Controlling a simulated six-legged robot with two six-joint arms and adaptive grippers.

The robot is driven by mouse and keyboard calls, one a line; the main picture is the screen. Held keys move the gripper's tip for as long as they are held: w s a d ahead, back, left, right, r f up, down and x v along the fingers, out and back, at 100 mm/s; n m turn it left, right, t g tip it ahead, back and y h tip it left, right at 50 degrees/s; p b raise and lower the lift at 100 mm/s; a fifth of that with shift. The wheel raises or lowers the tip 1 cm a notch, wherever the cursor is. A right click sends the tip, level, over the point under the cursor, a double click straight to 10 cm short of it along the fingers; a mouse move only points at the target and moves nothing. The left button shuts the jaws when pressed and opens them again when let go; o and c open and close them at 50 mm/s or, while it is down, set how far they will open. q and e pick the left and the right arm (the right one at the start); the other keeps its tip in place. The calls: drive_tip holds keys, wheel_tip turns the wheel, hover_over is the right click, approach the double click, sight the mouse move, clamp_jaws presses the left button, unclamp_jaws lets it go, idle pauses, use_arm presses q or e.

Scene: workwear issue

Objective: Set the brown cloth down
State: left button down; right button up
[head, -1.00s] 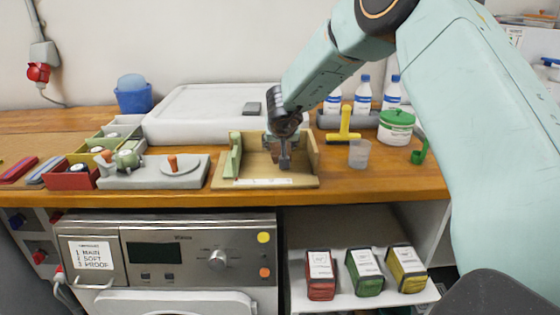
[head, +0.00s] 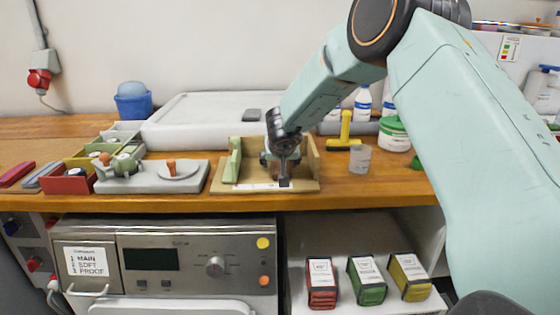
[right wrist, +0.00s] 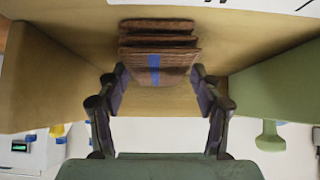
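The brown cloth (right wrist: 158,48) is a folded stack with a blue band, seen in the right wrist view between my right fingertips. The fingertips (right wrist: 159,76) meet its two sides, and the gripper looks shut on it. In the head view my right gripper (head: 283,165) points down inside an open-fronted wooden tray (head: 225,187) with a green left side. The cloth is mostly hidden there behind the gripper. I cannot tell whether the cloth touches the tray floor. My left gripper is not in view.
A grey board with an orange-handled knob (head: 172,165) stands left of the tray. A white case (head: 200,115) is behind it. Red, green and yellow packs (head: 367,282) lie on the shelf below.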

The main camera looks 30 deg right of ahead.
drive_tip(key=shift+o, duration=0.6)
drive_tip(key=shift+r, duration=0.15)
drive_tip(key=shift+s+a+r, duration=0.1)
drive_tip(key=shift+r, duration=0.2)
drive_tip(key=p+v, duration=0.3)
drive_tip(key=v, duration=0.8)
drive_tip(key=shift+s+r, duration=0.2)
drive_tip(key=shift+s, duration=0.05)
